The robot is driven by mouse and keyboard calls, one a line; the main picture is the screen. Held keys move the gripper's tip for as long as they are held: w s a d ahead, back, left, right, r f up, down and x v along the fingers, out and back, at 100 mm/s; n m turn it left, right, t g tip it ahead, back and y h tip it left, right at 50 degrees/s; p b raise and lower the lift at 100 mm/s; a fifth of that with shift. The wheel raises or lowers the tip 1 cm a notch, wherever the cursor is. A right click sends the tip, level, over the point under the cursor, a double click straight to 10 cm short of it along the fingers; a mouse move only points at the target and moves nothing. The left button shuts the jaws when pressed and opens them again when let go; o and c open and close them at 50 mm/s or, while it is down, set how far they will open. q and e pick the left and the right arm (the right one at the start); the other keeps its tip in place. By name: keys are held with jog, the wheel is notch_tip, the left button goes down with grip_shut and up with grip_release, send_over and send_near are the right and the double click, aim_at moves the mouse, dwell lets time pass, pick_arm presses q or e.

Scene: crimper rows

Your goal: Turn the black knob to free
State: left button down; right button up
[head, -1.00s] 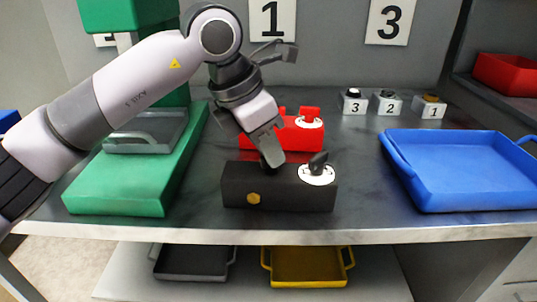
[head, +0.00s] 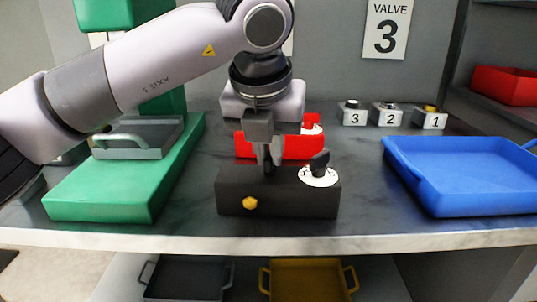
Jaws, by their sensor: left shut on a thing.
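A black box (head: 238,190) stands near the table's front edge, with a yellow hexagonal piece (head: 250,203) on its front. The black knob (head: 320,161) stands on a white dial (head: 318,178) at the right of its top. The dial's markings are too small to read. A short black post (head: 268,170) rises from the top, left of the knob. My left gripper (head: 268,160) points down and is shut on this post, apart from the knob. Its fingers hide part of the post. My right gripper is not in view.
A red box (head: 245,146) with a red knob (head: 312,120) stands behind the black one. A green press (head: 110,195) is at left, a blue tray (head: 460,185) at right. Numbered blocks (head: 388,115) stand behind the tray. Table between the black box and tray is clear.

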pick_arm(q)
jog(key=shift+n+y, duration=0.4)
jog(key=shift+n, duration=0.4)
jog(key=shift+b, duration=0.3)
jog(key=c, duration=1.2)
grip_release()
jog(key=shift+o, duration=0.2)
jog(key=v, duration=0.7)
jog(key=shift+p, duration=0.35)
jog(key=shift+s, duration=0.1)
